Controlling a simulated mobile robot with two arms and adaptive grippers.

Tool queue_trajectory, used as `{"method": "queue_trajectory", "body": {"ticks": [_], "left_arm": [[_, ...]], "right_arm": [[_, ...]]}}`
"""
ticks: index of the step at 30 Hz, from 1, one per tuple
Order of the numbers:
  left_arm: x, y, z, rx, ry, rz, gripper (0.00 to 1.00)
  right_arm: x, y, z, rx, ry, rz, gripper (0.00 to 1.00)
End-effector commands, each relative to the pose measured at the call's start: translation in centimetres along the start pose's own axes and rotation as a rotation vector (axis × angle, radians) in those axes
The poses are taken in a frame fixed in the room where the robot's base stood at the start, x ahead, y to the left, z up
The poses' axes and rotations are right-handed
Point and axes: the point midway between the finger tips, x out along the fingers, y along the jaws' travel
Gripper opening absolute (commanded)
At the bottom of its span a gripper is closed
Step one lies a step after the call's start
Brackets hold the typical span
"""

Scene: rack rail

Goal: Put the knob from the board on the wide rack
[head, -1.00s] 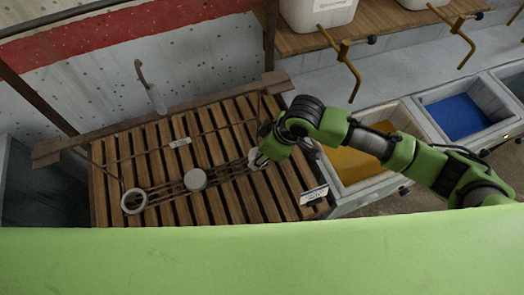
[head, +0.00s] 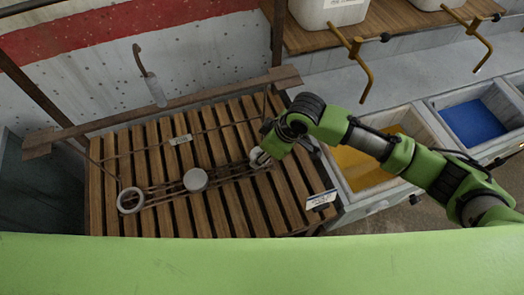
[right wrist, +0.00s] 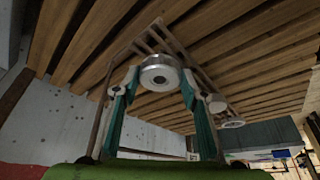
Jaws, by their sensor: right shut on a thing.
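My right gripper (head: 262,157) is over the right end of the wide rack (head: 230,172), a set of dark parallel rails on the slatted wooden board (head: 225,215). In the right wrist view my gripper (right wrist: 158,80) is shut on a round pale metal knob (right wrist: 160,70), with one finger on each side. The knob shows against the rack's rails (right wrist: 150,38); I cannot tell whether it touches them. A pale round disc (head: 195,180) sits mid-rack and a pale ring (head: 131,200) is at its left end. My left gripper is not in view.
A thin rail with a white label (head: 180,140) runs behind the rack. Another label (head: 321,200) is at the board's right edge. To the right are bins with yellow (head: 358,170) and blue (head: 470,120) insides. A hook-like tool (head: 150,80) stands at the back.

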Motion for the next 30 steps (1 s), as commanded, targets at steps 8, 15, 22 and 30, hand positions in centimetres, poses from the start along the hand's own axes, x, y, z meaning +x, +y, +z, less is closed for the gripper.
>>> {"method": "queue_trajectory", "body": {"ticks": [8, 15, 22, 30], "left_arm": [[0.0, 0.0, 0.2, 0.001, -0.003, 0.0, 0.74], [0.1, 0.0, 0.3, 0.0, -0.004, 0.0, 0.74], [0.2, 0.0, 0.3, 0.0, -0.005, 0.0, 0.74], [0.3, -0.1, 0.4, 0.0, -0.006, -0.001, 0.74]], "right_arm": [[0.0, 0.0, -0.1, -0.001, 0.001, 0.0, 0.15], [0.1, 0.0, 0.0, -0.001, 0.001, 0.0, 0.15], [0.7, 0.0, 0.2, -0.001, 0.002, 0.0, 0.15], [1.5, 0.0, 0.6, -0.001, 0.001, 0.0, 0.15]]}}
